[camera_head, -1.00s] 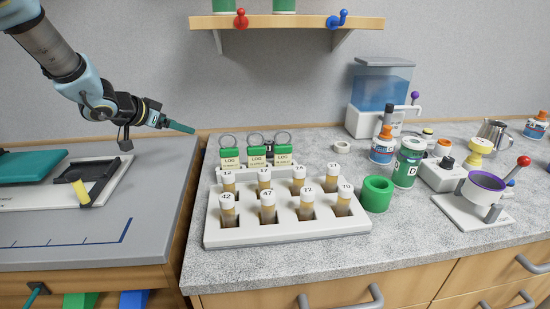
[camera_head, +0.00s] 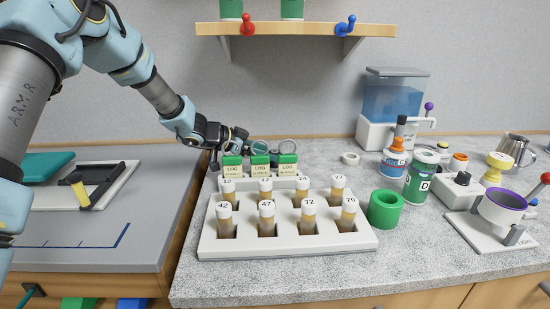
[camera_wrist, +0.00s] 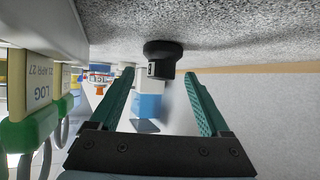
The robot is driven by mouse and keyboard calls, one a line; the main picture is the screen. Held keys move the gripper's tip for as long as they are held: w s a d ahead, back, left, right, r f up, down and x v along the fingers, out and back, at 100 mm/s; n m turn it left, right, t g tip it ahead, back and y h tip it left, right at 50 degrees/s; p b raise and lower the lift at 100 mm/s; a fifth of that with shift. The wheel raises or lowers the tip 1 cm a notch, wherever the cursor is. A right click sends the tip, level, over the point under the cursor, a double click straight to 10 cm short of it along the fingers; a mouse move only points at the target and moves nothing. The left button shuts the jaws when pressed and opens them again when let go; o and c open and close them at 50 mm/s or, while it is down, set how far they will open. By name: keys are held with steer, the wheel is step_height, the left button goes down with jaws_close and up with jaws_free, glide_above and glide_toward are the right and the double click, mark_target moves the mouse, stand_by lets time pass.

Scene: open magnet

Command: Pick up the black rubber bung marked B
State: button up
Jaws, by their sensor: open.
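In the wrist view a black bung (camera_wrist: 162,56) stands on the speckled counter, which appears at the top of this picture. It has a wide rim and a small pale mark on its side, too small to read. My gripper (camera_wrist: 160,74) is open, with its two green ridged fingers on either side of the bung's line and the bung at or just beyond the fingertips. I see no contact. In the head view my gripper (camera_head: 260,146) is low behind the green-topped LOG tags (camera_head: 260,163), and the bung is hidden there.
The LOG tags with metal rings stand close to my gripper; they fill the left of the wrist view. A white rack (camera_head: 290,242) of numbered vials is in front. A green ring (camera_head: 385,210), a bottle (camera_head: 394,160) and a water tank (camera_head: 393,97) stand to the right.

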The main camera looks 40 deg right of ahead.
mark_target(275, 154)
steer(key=shift+p+x, duration=0.35)
steer(key=shift+x, duration=1.45)
steer(key=shift+r, duration=0.1)
jaws_close()
